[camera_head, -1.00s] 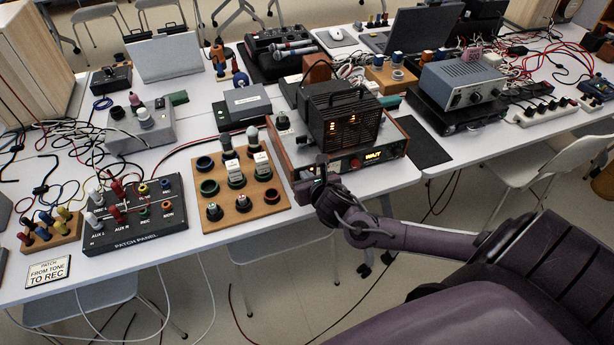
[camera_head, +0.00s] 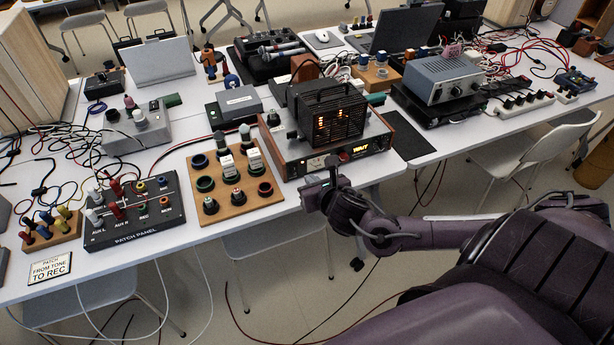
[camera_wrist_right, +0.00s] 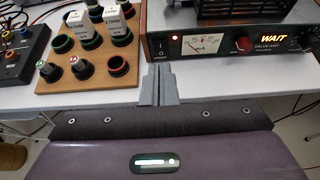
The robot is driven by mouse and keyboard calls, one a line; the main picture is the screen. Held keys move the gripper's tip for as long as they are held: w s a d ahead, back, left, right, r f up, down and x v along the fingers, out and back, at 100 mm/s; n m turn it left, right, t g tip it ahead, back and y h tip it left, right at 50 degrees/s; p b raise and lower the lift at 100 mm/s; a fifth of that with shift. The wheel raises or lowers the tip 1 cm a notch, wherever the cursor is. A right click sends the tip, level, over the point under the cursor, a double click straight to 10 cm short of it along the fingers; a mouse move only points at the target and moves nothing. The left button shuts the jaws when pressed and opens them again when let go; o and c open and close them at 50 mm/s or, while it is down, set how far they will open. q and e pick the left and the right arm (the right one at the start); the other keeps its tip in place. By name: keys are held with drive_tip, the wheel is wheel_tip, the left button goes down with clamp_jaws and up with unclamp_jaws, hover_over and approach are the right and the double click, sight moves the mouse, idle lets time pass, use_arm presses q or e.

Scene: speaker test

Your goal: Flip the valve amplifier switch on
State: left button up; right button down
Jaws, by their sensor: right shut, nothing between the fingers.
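The valve amplifier (camera_head: 368,152) has wooden sides, a black cage on top with glowing orange tubes, and a lit "WAIT" display. In the right wrist view the amplifier front (camera_wrist_right: 222,47) shows a lit meter, a red knob and the "WAIT" display. A small dark switch (camera_wrist_right: 160,48) sits at the panel's left end; its position is too small to tell. My right gripper (camera_head: 325,180) is in front of the amplifier's left front, apart from the panel. Its fingers (camera_wrist_right: 158,85) are shut and empty, below the switch in the wrist view. My left gripper is not in view.
A grey box unit (camera_head: 442,78) is at the right. White chairs stand by the tables.

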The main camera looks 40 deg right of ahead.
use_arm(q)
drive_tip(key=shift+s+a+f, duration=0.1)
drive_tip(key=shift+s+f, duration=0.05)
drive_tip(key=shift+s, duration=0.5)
use_arm(e)
drive_tip(key=v, duration=0.3)
drive_tip(key=shift+w+r, duration=0.2)
